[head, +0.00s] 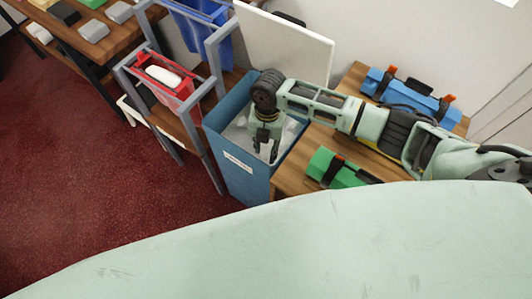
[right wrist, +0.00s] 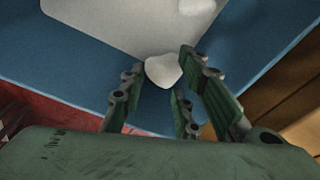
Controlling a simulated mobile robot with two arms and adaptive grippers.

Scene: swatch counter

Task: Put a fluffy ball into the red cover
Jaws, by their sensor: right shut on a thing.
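My right gripper (head: 265,143) reaches down into the mouth of a tall blue bin (head: 238,178). It is shut on a small white fluffy ball (right wrist: 163,71), held at the fingertips; the gripper also shows in the right wrist view (right wrist: 172,75). A white piece shows at the fingertips in the head view too. The red cover (head: 186,103) hangs open in a grey metal frame left of the bin, with a white rounded thing (head: 163,76) in its opening. My left gripper is not in view.
A blue cover (head: 207,38) hangs in the frame behind the red one. A white board (head: 285,45) stands behind the bin. Blue (head: 408,97) and green (head: 347,173) cases lie on the wooden counter at right. Grey frame posts (head: 211,148) stand between bin and red cover.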

